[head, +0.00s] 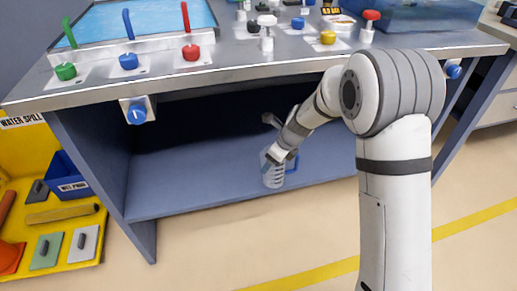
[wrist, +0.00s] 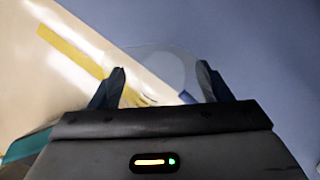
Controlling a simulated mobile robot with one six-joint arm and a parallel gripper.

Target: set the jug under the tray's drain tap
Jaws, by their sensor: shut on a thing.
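The jug (head: 273,174) is a clear, ridged container with a blue handle. It appears upright in the head view, in front of or over the front part of the lower shelf; I cannot tell whether it touches it. My gripper (head: 281,156) is shut on the jug near its top. In the wrist view the jug (wrist: 165,60) is a faint, see-through round shape between the fingers (wrist: 165,75). A tray (head: 155,18) of blue liquid sits at the bench's back left. A blue-knobbed tap (head: 137,113) is on the bench front below it; its outlet is not clear.
The lower shelf (head: 190,185) looks bare. Another blue knob (head: 453,70) is on the bench front at the right. A yellow spill station (head: 70,215) with a blue box (head: 65,177) stands left. A side panel (head: 95,170) bounds the shelf's left.

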